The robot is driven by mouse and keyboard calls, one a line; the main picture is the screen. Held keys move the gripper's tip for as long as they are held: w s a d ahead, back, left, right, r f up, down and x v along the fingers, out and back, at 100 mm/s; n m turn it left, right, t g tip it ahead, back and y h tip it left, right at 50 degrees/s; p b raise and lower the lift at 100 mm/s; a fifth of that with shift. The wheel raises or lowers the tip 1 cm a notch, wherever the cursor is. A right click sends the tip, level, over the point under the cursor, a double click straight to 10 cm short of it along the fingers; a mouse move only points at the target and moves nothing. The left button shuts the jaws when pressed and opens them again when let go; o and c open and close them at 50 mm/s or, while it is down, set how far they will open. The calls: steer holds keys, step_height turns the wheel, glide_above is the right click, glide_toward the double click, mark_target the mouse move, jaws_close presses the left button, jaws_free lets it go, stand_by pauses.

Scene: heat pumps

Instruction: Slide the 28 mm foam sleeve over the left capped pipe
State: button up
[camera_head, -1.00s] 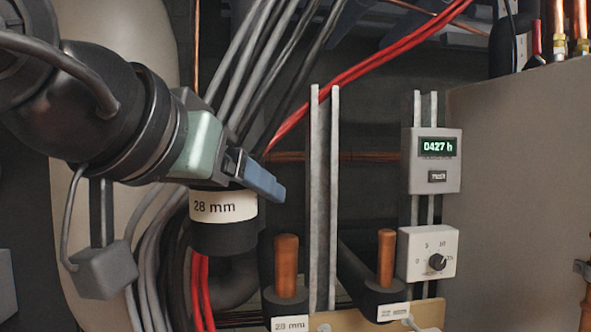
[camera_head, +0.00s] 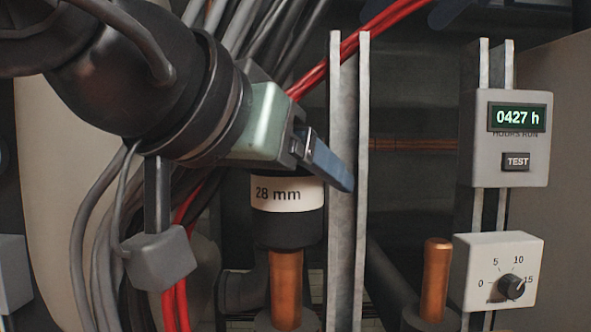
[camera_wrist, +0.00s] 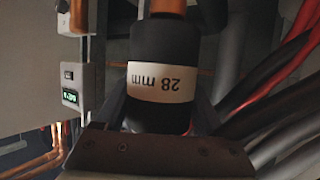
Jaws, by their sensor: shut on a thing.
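The black foam sleeve (camera_head: 285,232) with a white "28 mm" label is upright in my gripper (camera_head: 322,163), which is shut on its upper part. The left capped pipe (camera_head: 286,290), copper coloured, rises directly below the sleeve in the head view. The sleeve's lower rim meets or covers the pipe's top there; I cannot tell whether the top is inside or behind it. In the wrist view the sleeve (camera_wrist: 165,45) hangs between the jaws with its label upside down, and a bit of copper pipe (camera_wrist: 168,6) shows beyond its far end.
A second copper pipe (camera_head: 435,280) stands to the right. Two metal rails (camera_head: 347,180) rise close to the sleeve's right. An hours meter (camera_head: 511,140) and a dial box (camera_head: 500,272) are at the right. Grey and red cables (camera_head: 183,225) run on the left.

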steer(key=shift+f+b, duration=2.85)
steer(key=shift+f, duration=0.9)
steer(key=o, duration=0.7)
steer(key=shift+o, duration=0.2)
steer(key=shift+r+p, duration=0.15)
steer(key=shift+p, duration=0.15)
